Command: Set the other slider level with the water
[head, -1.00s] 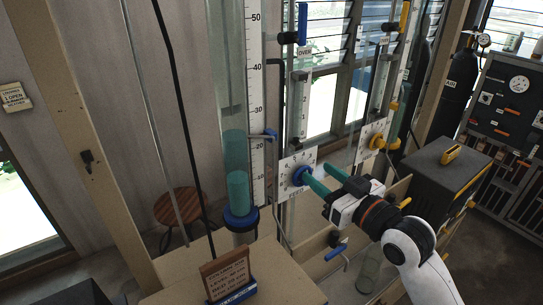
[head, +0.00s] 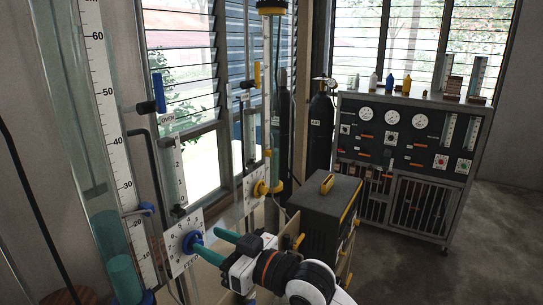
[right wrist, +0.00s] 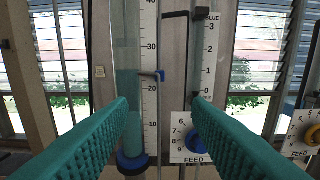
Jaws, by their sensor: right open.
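The blue-banded water column (head: 110,235) stands at the left, with teal water in its lower part; it also shows in the right wrist view (right wrist: 128,85). A blue slider (head: 147,208) sits on the white scale (head: 108,100) beside it. In the right wrist view the slider (right wrist: 160,76) is near the water's top, just above 20. My right gripper (head: 206,238) is open and empty, its teal fingers near the blue feed knob (head: 191,241). In the right wrist view the scale runs between the fingertips (right wrist: 161,103). A second column (head: 273,100) with yellow fittings stands farther right; its water level is unclear. My left gripper is out of view.
A yellow feed knob (head: 260,188) is on the second column's dial plate. A dark box (head: 322,210) with a yellow handle stands right of it. A gauge cabinet (head: 405,150) and a black gas cylinder (head: 320,125) are behind. Floor at the right is clear.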

